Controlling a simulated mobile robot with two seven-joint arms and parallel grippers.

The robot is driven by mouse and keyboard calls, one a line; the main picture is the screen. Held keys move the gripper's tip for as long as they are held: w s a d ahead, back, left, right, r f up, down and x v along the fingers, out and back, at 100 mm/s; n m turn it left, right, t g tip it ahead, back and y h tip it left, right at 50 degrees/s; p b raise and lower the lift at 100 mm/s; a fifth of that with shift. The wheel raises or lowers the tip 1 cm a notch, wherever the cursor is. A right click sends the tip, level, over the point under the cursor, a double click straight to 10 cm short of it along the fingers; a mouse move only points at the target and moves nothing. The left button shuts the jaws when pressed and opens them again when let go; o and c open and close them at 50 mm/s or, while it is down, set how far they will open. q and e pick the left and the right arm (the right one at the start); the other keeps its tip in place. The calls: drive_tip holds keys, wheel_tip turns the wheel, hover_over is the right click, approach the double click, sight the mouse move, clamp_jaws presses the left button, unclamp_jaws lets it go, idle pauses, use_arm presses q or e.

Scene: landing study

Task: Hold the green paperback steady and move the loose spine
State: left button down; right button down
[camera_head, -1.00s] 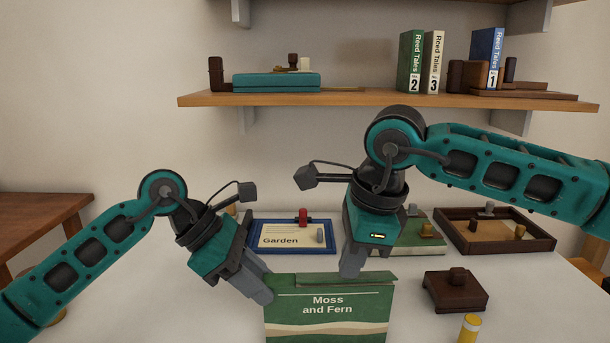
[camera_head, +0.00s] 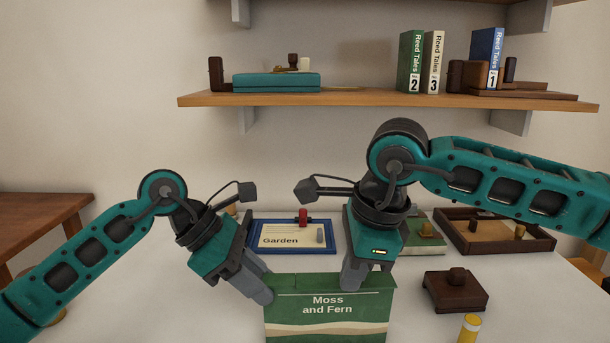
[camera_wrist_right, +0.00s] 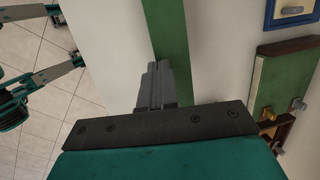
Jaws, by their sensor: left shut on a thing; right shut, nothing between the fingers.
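The green paperback (camera_head: 325,327), titled "Moss and Fern", stands upright at the front middle of the table. My left gripper (camera_head: 262,294) is shut on its upper left edge. The loose spine (camera_head: 315,281) is the green strip along the book's top; it looks nearly flush with the cover now. It also shows in the right wrist view as a long green band (camera_wrist_right: 167,35). My right gripper (camera_head: 353,283) is shut and empty, its fingertips at the strip right of the middle. They seem to touch it, and they hide part of it.
A dark wooden block (camera_head: 455,292) and a yellow cylinder (camera_head: 469,330) are at the right. A shelf (camera_head: 370,100) with books hangs above. White table is clear between block and book.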

drive_tip(key=shift+s+f, duration=0.2)
drive_tip(key=shift+f, duration=0.15)
wheel_tip(320, 180, up, 6)
idle(0.6)
use_arm(q)
drive_tip(key=c, duration=0.7)
unclamp_jaws()
